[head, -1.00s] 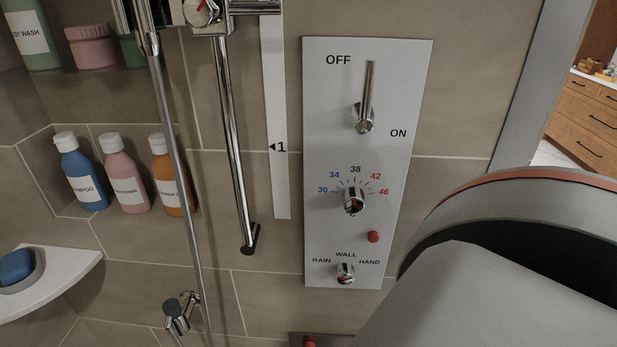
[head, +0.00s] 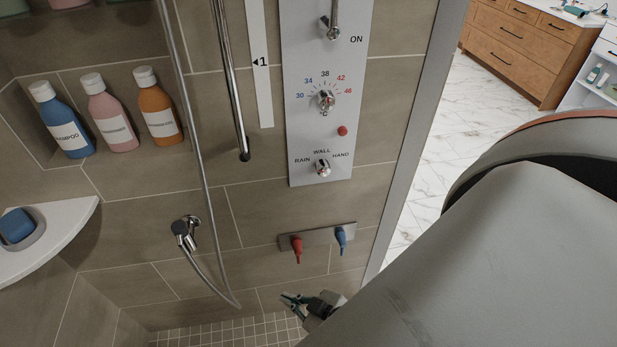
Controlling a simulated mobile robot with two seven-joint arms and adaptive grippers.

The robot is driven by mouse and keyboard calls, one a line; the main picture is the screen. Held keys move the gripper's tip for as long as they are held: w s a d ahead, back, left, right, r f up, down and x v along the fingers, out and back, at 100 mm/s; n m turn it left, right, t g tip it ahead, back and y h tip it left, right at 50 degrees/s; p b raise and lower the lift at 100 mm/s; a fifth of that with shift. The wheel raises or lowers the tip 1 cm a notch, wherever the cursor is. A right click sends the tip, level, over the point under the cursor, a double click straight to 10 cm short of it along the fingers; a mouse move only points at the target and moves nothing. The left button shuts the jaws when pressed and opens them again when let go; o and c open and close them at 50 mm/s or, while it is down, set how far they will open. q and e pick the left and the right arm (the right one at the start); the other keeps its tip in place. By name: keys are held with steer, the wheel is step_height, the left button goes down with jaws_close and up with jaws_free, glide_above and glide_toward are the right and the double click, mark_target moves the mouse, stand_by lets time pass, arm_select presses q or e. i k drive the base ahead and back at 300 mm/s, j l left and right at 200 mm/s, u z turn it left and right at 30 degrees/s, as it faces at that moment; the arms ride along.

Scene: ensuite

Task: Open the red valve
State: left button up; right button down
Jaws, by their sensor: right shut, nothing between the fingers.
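The red valve (head: 297,248) is a small red lever on a grey plate (head: 318,235) low on the tiled shower wall. Its handle hangs downward. A matching blue valve (head: 341,239) sits on the same plate to its right. My right gripper (head: 288,303) shows at the bottom of the head view, below the plate and apart from the red valve in the picture. It is shut and empty, and my right arm hides part of its back. My left gripper is out of view.
A control panel (head: 304,140) with knobs is above the valves. A hose (head: 190,130) hangs down to a wall outlet (head: 184,234) at left. Bottles (head: 106,115) stand in a niche, and a corner shelf (head: 70,235) holds a soap dish. A metal frame edge (head: 412,150) is at right.

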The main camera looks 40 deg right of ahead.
mark_target(296, 245)
steer(key=k+j+z, duration=0.4)
steer(key=j, duration=0.2)
steer(key=k+j, duration=0.15)
steer(key=k, duration=0.15)
steer(key=k+j, duration=0.15)
steer(key=k, duration=0.15)
